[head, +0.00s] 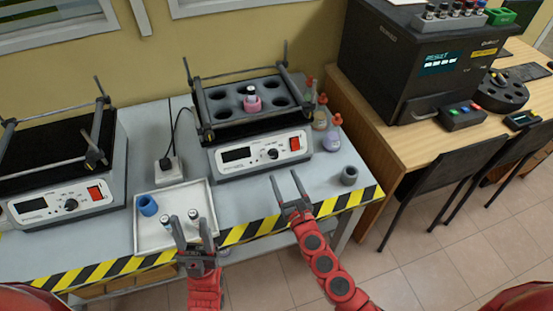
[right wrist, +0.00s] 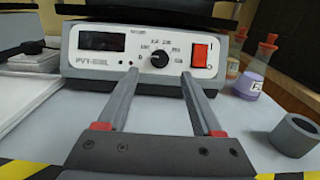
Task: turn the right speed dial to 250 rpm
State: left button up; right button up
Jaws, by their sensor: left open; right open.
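The right shaker (head: 262,150) stands on the grey bench, with a black speed dial (head: 272,154) between a dark display (head: 236,155) and a red switch (head: 294,143). In the right wrist view the dial (right wrist: 159,60) sits just beyond the fingertips, centred between them; its setting cannot be read, and the display (right wrist: 101,41) looks blank. My right gripper (head: 286,176) is open and empty in front of the panel, apart from the dial; it also shows in the right wrist view (right wrist: 158,75). My left gripper (head: 195,232) is open at the front edge of the white tray.
A second shaker (head: 65,190) stands at the left. The white tray (head: 150,240) holds a blue cup (head: 147,205) and small vials. A grey ring (head: 349,175) and orange-capped bottles (head: 332,133) stand right of the right shaker. A pink-ringed bottle (head: 252,103) sits in its rack.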

aim_at(275, 157)
jog(key=b+x, duration=0.1)
jog(key=x, duration=0.7)
jog(key=shift+f, duration=0.15)
grip_shut()
